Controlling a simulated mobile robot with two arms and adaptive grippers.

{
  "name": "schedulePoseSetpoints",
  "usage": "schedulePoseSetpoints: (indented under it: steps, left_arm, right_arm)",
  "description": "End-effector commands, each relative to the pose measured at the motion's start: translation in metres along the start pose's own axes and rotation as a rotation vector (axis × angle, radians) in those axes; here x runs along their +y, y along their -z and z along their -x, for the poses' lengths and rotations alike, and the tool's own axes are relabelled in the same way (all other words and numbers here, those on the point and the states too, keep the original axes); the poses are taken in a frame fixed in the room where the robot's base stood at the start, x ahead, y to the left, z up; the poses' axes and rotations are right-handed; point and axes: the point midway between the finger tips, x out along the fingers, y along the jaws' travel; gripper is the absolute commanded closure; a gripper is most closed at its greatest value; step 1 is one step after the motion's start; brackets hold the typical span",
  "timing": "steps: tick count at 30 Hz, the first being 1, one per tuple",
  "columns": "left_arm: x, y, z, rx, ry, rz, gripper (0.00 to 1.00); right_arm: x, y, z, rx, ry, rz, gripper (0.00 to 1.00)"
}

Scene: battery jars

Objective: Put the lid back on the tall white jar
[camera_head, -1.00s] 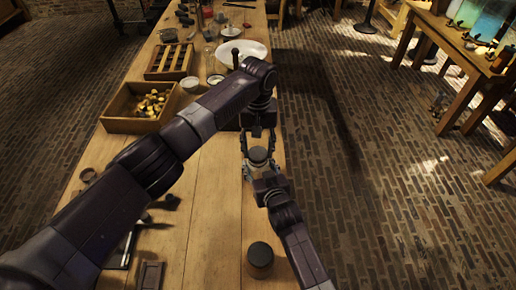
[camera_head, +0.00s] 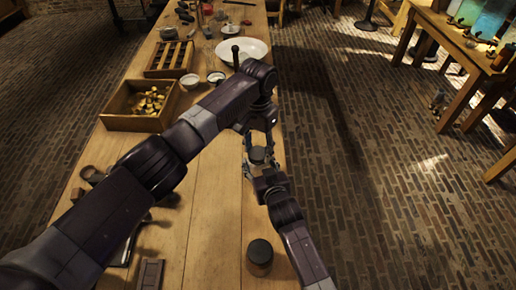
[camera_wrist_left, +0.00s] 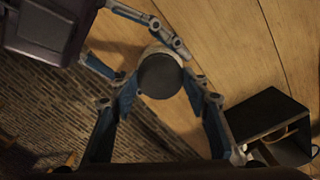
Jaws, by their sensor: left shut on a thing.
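The white jar (camera_wrist_left: 154,51) is between my two grippers, with only a pale part showing beside its dark round lid (camera_wrist_left: 161,76). In the head view the dark lid (camera_head: 257,155) sits over the jar at the table's right edge. My left gripper (camera_head: 258,150) comes down from above, its fingers shut on the lid's sides; they also show in the left wrist view (camera_wrist_left: 162,88). My right gripper (camera_head: 261,170) comes from below in the picture, its fingers on either side of the jar and seemingly closed on it. Whether the lid touches the jar's rim is hidden.
Another dark-lidded jar (camera_head: 260,253) stands near the front. A dark open box (camera_wrist_left: 262,117) is close by on the table. The middle boards are clear.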

Motion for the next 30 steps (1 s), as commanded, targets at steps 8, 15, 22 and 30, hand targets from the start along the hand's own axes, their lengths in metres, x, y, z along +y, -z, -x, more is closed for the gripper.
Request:
schedulePoseSetpoints:
  steps: [8, 15, 22, 30]
  left_arm:
    - [-0.0007, 0.0004, 0.0003, 0.002, 0.002, -0.524, 0.65]
    - [-0.0010, 0.0008, 0.0002, 0.003, 0.003, -0.980, 0.65]
    - [-0.0012, 0.0010, 0.0000, 0.003, 0.003, -1.419, 0.65]
    - [-0.0011, 0.0014, -0.0002, 0.005, 0.003, -1.938, 0.65]
  right_arm:
    - [0.0004, -0.0007, 0.0000, -0.002, -0.001, 0.000, 1.00]
    - [0.0005, -0.0008, 0.0000, -0.002, -0.001, 0.000, 1.00]
    - [0.0005, -0.0009, 0.0000, -0.002, -0.001, 0.000, 1.00]
    - [0.0004, -0.0010, 0.0001, -0.002, -0.001, 0.001, 1.00]
